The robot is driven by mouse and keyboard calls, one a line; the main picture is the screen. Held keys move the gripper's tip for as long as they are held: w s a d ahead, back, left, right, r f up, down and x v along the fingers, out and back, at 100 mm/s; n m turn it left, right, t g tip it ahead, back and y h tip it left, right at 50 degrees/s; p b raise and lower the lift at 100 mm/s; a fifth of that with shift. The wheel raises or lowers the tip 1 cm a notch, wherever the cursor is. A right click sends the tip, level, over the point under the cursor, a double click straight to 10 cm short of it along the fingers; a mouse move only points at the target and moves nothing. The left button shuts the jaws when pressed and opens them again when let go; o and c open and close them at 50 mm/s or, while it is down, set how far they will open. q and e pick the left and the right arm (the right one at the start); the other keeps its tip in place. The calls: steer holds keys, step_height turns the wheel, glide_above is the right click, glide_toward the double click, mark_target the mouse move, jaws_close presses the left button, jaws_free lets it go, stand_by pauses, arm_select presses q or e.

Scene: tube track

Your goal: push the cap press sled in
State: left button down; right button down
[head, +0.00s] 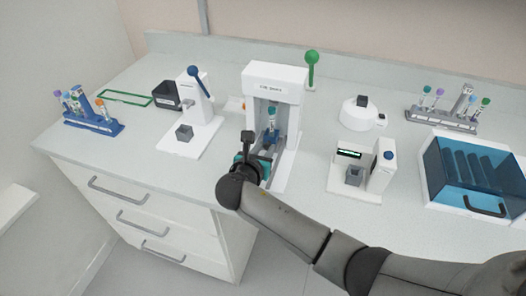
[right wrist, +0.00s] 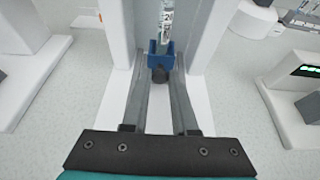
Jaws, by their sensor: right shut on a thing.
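The cap press (head: 275,82) is a tall white frame near the middle of the counter in the head view, its green-knobbed lever (head: 312,68) raised at the right. Its blue sled (head: 271,140) carries an upright capped tube (head: 271,117), between the press's side walls. In the right wrist view the sled (right wrist: 152,58) has a dark round knob (right wrist: 160,74) at its front, and the tube (right wrist: 166,20) stands behind it. My right gripper (right wrist: 161,84) reaches in from the front and is shut on the sled's knob. My left gripper is out of view.
A blue-levered device (head: 198,105) stands left of the press. A small device with a display (head: 378,165) and a round white device (head: 357,116) stand right. Tube racks (head: 92,122) (head: 445,115) and a blue-lidded box (head: 470,170) sit toward the sides.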

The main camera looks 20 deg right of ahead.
steer(key=shift+w+d, duration=0.45)
steer(key=shift+w, duration=0.15)
steer(key=shift+r, duration=0.1)
steer(key=c, duration=0.7)
jaws_free()
steer(key=shift+w, duration=0.1)
steer(key=p+v, duration=0.4)
steer(key=v, duration=1.1)
